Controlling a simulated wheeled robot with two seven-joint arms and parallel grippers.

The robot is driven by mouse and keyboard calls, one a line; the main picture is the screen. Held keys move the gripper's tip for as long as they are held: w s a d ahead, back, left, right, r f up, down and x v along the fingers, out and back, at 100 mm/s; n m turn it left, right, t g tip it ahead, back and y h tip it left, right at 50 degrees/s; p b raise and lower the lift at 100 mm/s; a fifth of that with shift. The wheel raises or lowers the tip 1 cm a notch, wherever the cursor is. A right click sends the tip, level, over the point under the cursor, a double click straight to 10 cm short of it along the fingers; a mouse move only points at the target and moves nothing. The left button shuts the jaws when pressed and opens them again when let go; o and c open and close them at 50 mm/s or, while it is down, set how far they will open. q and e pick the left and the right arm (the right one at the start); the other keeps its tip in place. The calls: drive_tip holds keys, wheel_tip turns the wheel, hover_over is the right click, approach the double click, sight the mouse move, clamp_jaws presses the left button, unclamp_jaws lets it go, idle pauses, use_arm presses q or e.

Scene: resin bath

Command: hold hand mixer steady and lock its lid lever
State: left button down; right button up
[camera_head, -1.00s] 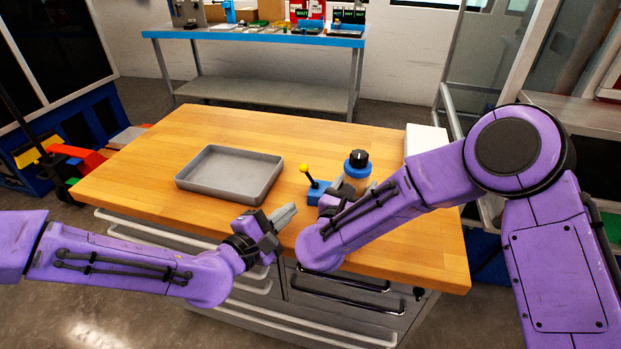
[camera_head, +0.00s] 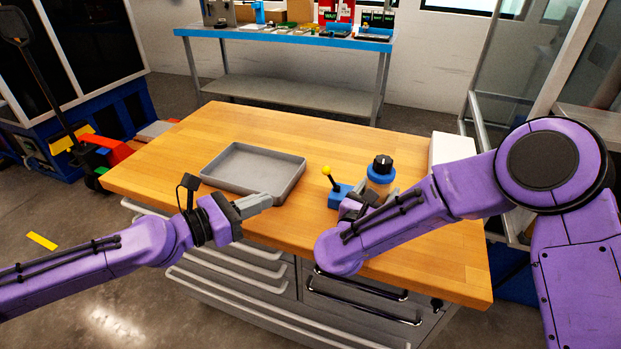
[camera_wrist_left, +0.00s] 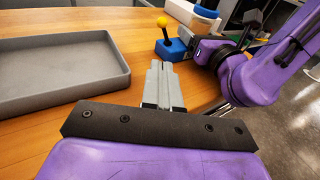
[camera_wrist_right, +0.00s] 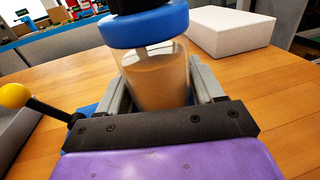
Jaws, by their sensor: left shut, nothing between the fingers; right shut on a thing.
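The hand mixer (camera_head: 381,178) stands upright on the wooden table, a clear jar with tan contents, a blue collar and a black knob. In the right wrist view its jar (camera_wrist_right: 158,80) sits between the fingers of my right gripper (camera_wrist_right: 163,88), which is shut on it. The lid lever (camera_head: 331,178), a black rod with a yellow ball, rises from a blue block to the left of the jar, tilted up and left. It also shows in the left wrist view (camera_wrist_left: 166,31). My left gripper (camera_head: 268,203) is shut and empty, left of and nearer than the lever, apart from it.
A grey tray (camera_head: 292,187) lies on the table (camera_head: 150,171) left of the lever, close behind my left gripper. A white block (camera_head: 452,148) stands right of the mixer. Drawer handles run along the table's front. A blue-edged bench (camera_head: 290,38) stands behind.

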use_arm(q)
approach(330, 177)
drive_tip(key=x, duration=0.3)
drive_tip(key=w+x, duration=0.1)
drive_tip(key=x, duration=0.1)
drive_tip(key=shift+a+r, duration=0.15)
drive_tip(key=shift+r, duration=0.1)
